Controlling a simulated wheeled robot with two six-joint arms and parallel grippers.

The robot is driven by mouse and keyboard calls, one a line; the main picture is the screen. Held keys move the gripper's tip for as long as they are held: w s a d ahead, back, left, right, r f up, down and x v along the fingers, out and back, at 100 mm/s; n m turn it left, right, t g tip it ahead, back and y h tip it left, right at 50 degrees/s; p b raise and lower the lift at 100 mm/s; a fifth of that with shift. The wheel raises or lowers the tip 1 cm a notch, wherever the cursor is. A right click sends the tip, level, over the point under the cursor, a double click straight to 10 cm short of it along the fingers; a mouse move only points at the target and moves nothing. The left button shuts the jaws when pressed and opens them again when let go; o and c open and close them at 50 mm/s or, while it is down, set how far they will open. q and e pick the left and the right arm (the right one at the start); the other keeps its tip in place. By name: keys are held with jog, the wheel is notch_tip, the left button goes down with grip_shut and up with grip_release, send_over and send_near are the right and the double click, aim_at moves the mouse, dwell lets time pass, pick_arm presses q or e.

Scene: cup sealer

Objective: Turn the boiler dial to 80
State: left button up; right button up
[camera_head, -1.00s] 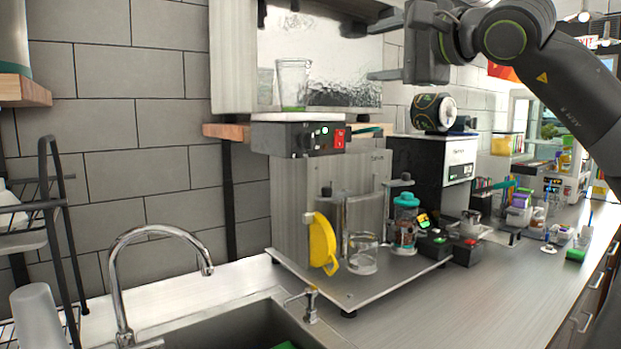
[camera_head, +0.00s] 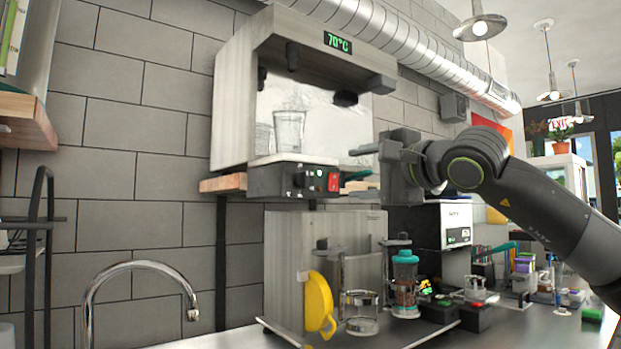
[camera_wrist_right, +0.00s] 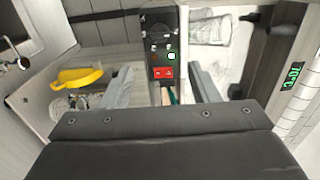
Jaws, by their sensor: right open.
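The boiler (camera_head: 232,110) is a grey machine on a wall shelf. Its display (camera_head: 338,43) reads 70°C in green; it also shows sideways in the right wrist view (camera_wrist_right: 292,75). Below is a dark control panel (camera_head: 270,181) with a dark dial (camera_head: 299,180), a small green-white light and a red switch (camera_head: 333,182). My right gripper (camera_head: 354,169) is open and empty, at panel height right of the red switch, apart from the dial. In the right wrist view the panel (camera_wrist_right: 160,18) appears ahead between the open fingers (camera_wrist_right: 162,86). My left gripper is out of view.
A clear glass (camera_head: 289,132) stands on the boiler's ledge. A sink faucet (camera_head: 135,266) is at lower left. Open air lies before the panel.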

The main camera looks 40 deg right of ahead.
jog(key=p, duration=0.6)
send_near(307, 180)
jog(key=w+p, duration=0.3)
jog(key=p, duration=0.2)
jog(key=w+p, duration=0.2)
jog(key=shift+w+d+r+p, duration=0.25)
jog(key=shift+w+r+p, duration=0.1)
jog(key=shift+w, duration=0.05)
jog(key=shift+w+d+p, duration=0.15)
jog(key=shift+w+p, duration=0.6)
jog(key=shift+p, duration=0.3)
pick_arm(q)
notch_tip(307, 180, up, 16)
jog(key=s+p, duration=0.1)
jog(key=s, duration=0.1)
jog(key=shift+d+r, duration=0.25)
pick_arm(e)
jog(key=shift+w+f, duration=0.2)
jog(key=shift+w, duration=0.55)
jog(key=c, duration=1)
jog(key=shift+f, duration=0.1)
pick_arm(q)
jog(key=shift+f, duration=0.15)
